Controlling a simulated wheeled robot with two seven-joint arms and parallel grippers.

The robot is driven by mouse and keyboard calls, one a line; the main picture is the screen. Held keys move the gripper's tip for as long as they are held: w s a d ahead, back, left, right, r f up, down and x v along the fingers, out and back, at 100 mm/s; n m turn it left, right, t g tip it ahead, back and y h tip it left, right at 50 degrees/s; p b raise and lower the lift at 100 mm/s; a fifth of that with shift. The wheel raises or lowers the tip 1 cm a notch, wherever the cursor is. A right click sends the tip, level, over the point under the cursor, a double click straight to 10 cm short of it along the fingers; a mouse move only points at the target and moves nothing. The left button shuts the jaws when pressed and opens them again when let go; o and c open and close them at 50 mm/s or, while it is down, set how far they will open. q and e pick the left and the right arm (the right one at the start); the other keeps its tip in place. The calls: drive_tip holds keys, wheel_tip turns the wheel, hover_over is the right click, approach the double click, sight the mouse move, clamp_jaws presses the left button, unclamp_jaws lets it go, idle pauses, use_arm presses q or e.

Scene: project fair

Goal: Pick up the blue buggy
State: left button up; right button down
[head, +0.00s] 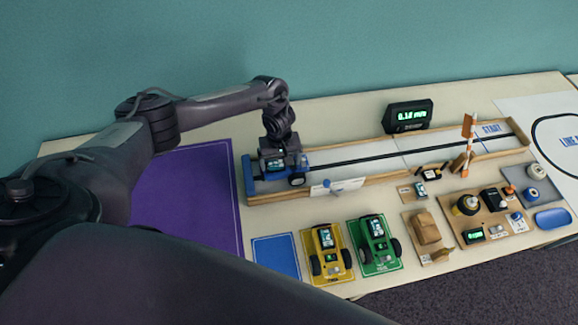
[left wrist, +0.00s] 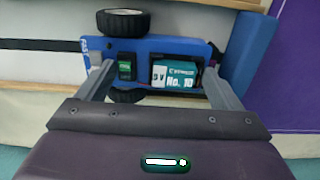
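The blue buggy (head: 271,165) stands at the left end of the wooden track in the head view, with a black wheel facing front. My left gripper (head: 282,155) points down over it and hides part of its top. In the left wrist view the buggy (left wrist: 150,48) shows its blue body, two black wheels, a green switch and a teal battery. My left gripper (left wrist: 159,72) has its fingers spread wide, one on each side of the switch and battery. I cannot tell whether the fingertips touch the buggy. My right gripper is not in view.
A blue end block (head: 249,176) borders the track's left end, by a purple mat (head: 190,195). Yellow (head: 326,252) and green (head: 375,244) buggies stand in front, beside an empty blue mat (head: 276,257). A display (head: 408,116) stands behind the track. Parts boards lie right.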

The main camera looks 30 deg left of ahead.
use_arm(q)
drive_tip(key=c, duration=0.3)
drive_tip(key=shift+c, duration=0.2)
drive_tip(key=shift+r, duration=0.1)
